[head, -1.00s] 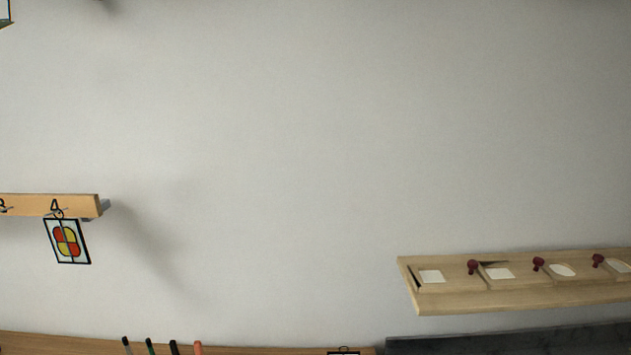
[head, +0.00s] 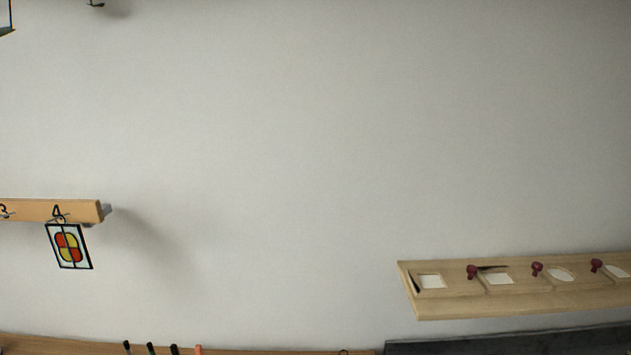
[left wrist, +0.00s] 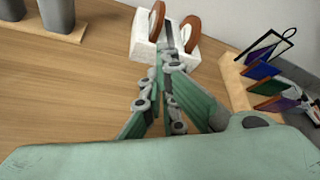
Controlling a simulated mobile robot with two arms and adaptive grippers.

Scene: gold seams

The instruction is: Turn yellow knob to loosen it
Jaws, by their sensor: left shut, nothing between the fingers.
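No yellow knob shows in either view. My left gripper (left wrist: 171,58) is in the left wrist view, its green fingers drawn together with nothing between them. Its tips are in front of a white block (left wrist: 146,46) with two brown rounded pieces (left wrist: 190,33) standing in it. A narrow dark grey piece shows just beyond the tips; I cannot tell whether they touch it. The head view shows neither gripper.
A rack of coloured panels (left wrist: 266,86) stands right of my left gripper, and grey cups (left wrist: 58,14) stand at upper left. Bare wooden tabletop (left wrist: 70,85) lies between. On the wall are a shelf with dark red knobs (head: 520,305) and a hanging coloured panel (head: 69,247).

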